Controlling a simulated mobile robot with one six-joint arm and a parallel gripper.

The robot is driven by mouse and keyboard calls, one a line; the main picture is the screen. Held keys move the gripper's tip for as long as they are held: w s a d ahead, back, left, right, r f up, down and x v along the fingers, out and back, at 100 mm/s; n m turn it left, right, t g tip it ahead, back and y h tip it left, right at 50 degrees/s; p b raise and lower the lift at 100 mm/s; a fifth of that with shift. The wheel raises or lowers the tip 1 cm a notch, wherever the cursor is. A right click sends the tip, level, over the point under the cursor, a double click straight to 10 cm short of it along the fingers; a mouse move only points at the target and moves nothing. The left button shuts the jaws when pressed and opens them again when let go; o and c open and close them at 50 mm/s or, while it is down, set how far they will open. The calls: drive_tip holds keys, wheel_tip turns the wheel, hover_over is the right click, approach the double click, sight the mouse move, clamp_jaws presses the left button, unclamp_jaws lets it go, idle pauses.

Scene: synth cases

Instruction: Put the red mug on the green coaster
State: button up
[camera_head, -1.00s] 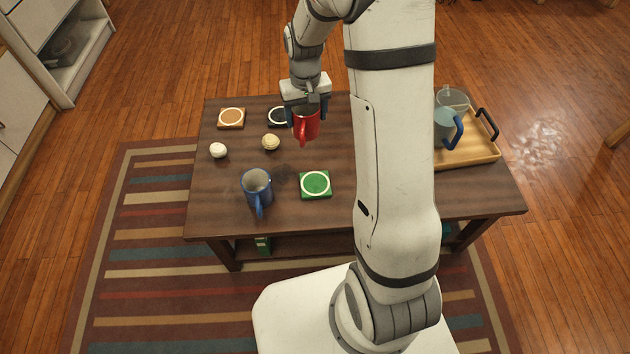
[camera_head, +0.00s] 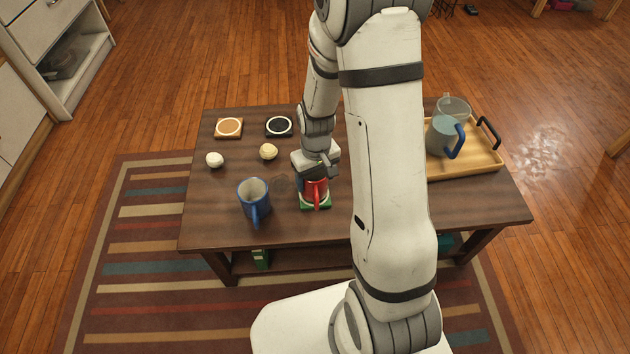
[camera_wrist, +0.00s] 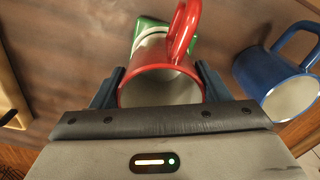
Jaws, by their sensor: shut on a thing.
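The red mug (camera_head: 316,192) is at the green coaster (camera_head: 316,207), upright and over it in the head view. My gripper (camera_head: 317,172) is shut on the mug from above. In the wrist view the red mug (camera_wrist: 160,80) sits between the two fingers of my gripper (camera_wrist: 160,88), its handle pointing away. Part of the green coaster (camera_wrist: 148,27) shows beyond the mug. Whether the mug's base touches the coaster is hard to tell.
A blue mug (camera_head: 253,199) stands close to the left; it also shows in the wrist view (camera_wrist: 262,72). An orange coaster (camera_head: 229,128), a black coaster (camera_head: 279,126) and two pale balls (camera_head: 268,152) lie farther back. A wooden tray (camera_head: 480,162) with a blue-handled pitcher (camera_head: 441,137) is at the right.

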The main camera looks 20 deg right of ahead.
drive_tip(key=shift+f, duration=0.5)
drive_tip(key=shift+r, duration=0.1)
drive_tip(key=o, duration=0.7)
drive_tip(key=shift+f, duration=0.2)
drive_tip(key=o, duration=0.4)
drive_tip(key=shift+r, duration=0.1)
drive_tip(key=shift+o, duration=0.2)
